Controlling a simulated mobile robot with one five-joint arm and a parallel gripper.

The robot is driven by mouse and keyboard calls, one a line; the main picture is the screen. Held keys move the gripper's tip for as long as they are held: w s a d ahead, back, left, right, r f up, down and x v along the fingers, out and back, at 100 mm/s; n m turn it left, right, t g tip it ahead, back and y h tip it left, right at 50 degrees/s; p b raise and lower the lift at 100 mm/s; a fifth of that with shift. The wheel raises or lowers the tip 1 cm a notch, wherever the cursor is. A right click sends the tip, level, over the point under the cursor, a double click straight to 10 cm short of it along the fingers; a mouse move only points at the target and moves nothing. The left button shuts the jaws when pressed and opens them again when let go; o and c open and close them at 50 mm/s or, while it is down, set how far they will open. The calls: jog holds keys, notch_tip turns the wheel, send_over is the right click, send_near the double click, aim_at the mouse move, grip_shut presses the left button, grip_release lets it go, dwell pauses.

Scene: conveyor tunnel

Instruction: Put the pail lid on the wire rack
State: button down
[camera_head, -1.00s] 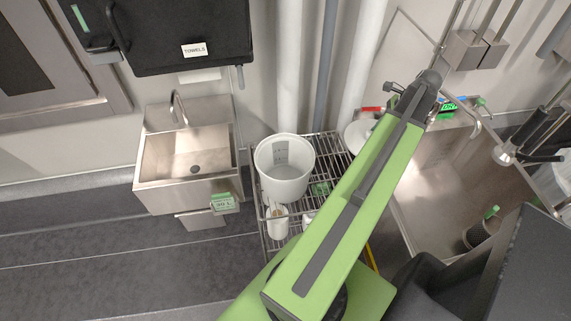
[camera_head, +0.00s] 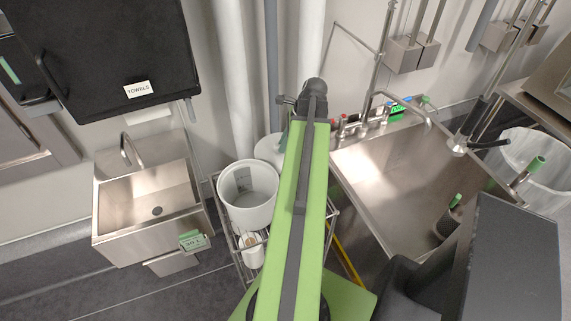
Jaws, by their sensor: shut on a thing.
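The pail lid, a pale round disc (camera_head: 270,147), shows partly at the back of the wire rack area, left of my arm. My green arm covers its right side, and I cannot tell whether the lid touches the rack. The wire rack (camera_head: 236,243) stands between the two sinks, partly hidden by my arm. A white pail (camera_head: 249,215), open at the top, stands on the rack to the left of the lid. My gripper is hidden behind my arm, so its hold on the lid does not show.
A small white container (camera_head: 251,252) is at the rack's front. A small steel sink (camera_head: 150,205) is on the left, a large steel sink (camera_head: 400,165) on the right. A black towel dispenser (camera_head: 110,50) hangs at upper left. Pipes rise behind the rack.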

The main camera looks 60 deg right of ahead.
jog(key=shift+s+d+f+b, duration=0.1)
jog(key=shift+s+f+b, duration=0.05)
jog(key=shift+f+b, duration=5.55)
jog(key=c, duration=1.3)
grip_release()
jog(key=shift+f+p, duration=0.3)
jog(key=shift+p, duration=0.2)
jog(key=shift+r, duration=0.1)
jog(key=shift+r+p, duration=0.25)
jog(key=shift+p, duration=0.1)
jog(key=p+v, duration=1)
jog(key=v, duration=0.1)
jog(key=shift+r+p, duration=0.25)
jog(key=shift+p, duration=0.05)
jog(key=shift+s+d+r, duration=0.1)
jog(key=shift+r, duration=0.05)
